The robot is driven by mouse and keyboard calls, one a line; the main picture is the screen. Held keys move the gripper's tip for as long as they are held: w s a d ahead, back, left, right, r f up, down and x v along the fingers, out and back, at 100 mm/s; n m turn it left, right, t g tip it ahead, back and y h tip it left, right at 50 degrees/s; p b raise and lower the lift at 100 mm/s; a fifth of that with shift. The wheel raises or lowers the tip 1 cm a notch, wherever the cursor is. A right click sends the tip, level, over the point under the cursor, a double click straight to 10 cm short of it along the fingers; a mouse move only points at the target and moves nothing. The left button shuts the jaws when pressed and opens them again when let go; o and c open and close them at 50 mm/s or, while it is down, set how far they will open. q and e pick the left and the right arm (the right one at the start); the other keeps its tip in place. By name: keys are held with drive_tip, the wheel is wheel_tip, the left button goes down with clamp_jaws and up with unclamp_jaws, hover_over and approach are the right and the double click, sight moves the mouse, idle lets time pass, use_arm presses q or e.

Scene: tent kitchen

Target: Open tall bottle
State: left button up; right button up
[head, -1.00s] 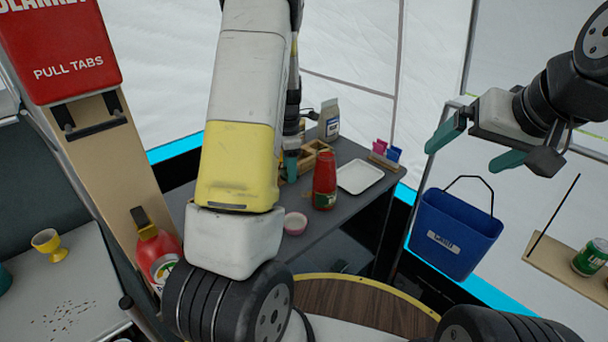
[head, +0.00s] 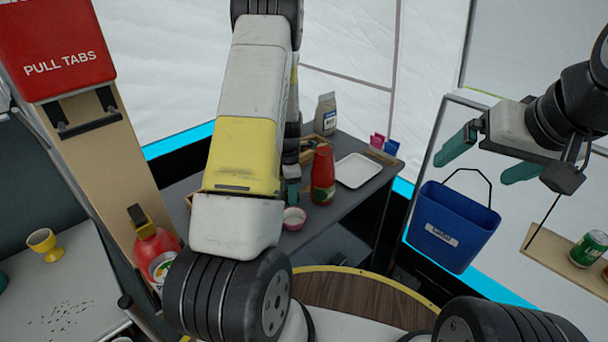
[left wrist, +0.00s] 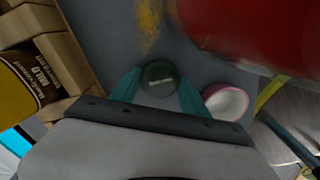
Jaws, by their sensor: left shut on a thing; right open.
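The tall red bottle (head: 323,178) with a green-and-yellow label stands upright on the dark table, right of my left gripper (head: 291,190). Its top is too small to tell whether it is capped. A large, blurred red shape, apparently this bottle, fills the top right of the left wrist view (left wrist: 250,28). My left gripper is shut on a dark green round lid (left wrist: 160,79), held between its teal fingertips and apart from the bottle. My right gripper (head: 491,158) is open and empty above the blue bucket.
A small pink-rimmed bowl (head: 294,218) sits close by my left fingertips. A white tray (head: 358,170) lies right of the bottle. A grey carton (head: 326,114) and a wooden holder stand behind. A blue bucket (head: 452,228) hangs at the right. A red container (head: 155,248) stands at left.

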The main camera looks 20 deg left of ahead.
use_arm(q)
drive_tip(key=o, duration=1.6)
drive_tip(key=shift+f, duration=0.1)
drive_tip(key=shift+c, duration=0.2)
drive_tip(key=s+d+r+m+t+h, duration=0.1)
drive_tip(key=d+r+m, duration=0.1)
drive_tip(key=r, duration=0.8)
drive_tip(key=s+d+r+m, duration=0.1)
drive_tip(key=s+r+m, duration=0.1)
drive_tip(key=r, duration=0.8)
drive_tip(key=s+d+r+m+t, duration=0.2)
drive_tip(key=s+d+r+m, duration=0.2)
drive_tip(key=s+r+m, duration=0.4)
drive_tip(key=s+d+r+m+t+h, duration=0.1)
drive_tip(key=s+d+r+m+t, duration=0.2)
drive_tip(key=s+r+m, duration=0.5)
drive_tip(key=s+d+m, duration=0.1)
drive_tip(key=s+m, duration=0.3)
drive_tip(key=s, duration=0.1)
drive_tip(key=shift+r+m, duration=0.15)
drive_tip(key=shift+m, duration=0.25)
